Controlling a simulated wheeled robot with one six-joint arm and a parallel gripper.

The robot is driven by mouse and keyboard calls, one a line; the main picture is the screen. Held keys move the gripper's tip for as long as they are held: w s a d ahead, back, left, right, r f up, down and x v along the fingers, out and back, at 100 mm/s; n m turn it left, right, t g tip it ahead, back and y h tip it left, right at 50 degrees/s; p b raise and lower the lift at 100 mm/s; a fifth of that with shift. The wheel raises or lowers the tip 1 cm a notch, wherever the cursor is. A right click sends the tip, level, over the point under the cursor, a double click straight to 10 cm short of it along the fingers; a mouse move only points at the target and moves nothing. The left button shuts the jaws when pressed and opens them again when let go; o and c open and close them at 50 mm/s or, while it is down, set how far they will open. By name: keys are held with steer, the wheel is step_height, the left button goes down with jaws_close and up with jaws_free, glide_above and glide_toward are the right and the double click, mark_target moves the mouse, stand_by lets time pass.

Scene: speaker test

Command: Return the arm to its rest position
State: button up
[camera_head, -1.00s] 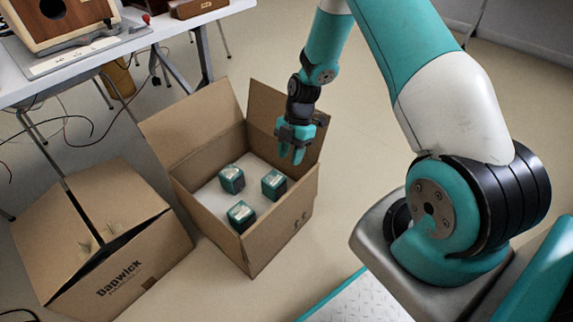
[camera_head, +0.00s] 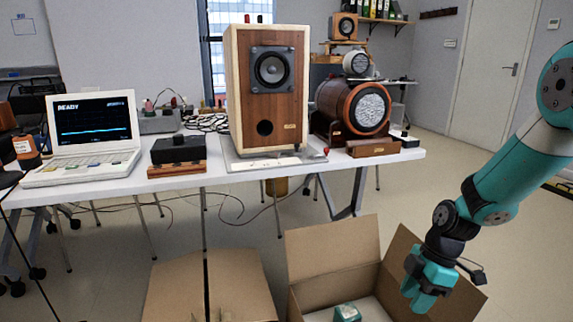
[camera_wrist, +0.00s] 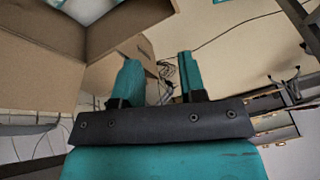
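My gripper (camera_head: 422,296) is at the lower right of the head view, in front of the right flap of the open cardboard box (camera_head: 333,252). The gripper points downward and my arm is bent. In the wrist view my gripper (camera_wrist: 160,82) has its two teal fingers apart with nothing between them. A small teal-and-dark box (camera_head: 346,313) shows inside the cardboard box at the bottom edge of the head view. The rest of the box's inside is cut off there. A cardboard flap (camera_wrist: 40,75) fills the left of the wrist view.
A white table (camera_head: 100,187) spans the middle, with a laptop (camera_head: 92,135), a wooden speaker (camera_head: 268,90) and a round speaker (camera_head: 352,107). A second cardboard box (camera_head: 175,290) stands left of the open one. Clear floor (camera_head: 420,175) lies to the right.

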steer(key=s+a+r+m, duration=0.2)
steer(key=s+a+r, duration=0.2)
steer(key=r, duration=0.3)
steer(key=s+a+r+m, duration=0.3)
steer(key=a+r, duration=0.1)
steer(key=r, duration=0.2)
steer(key=s+a+r+m+t, duration=0.1)
steer(key=s+a+r+m, duration=0.25)
steer(key=s, duration=0.35)
steer(key=s+a+r+m+t, duration=0.15)
steer(key=s+r, duration=0.25)
steer(key=s, duration=0.4)
step_height(320, 180, up, 30)
steer(key=p, duration=3)
steer(key=shift+w+r+m+g+p, duration=0.25)
steer(key=shift+w+m+g+p, duration=0.05)
steer(key=shift+w+g+p, duration=0.15)
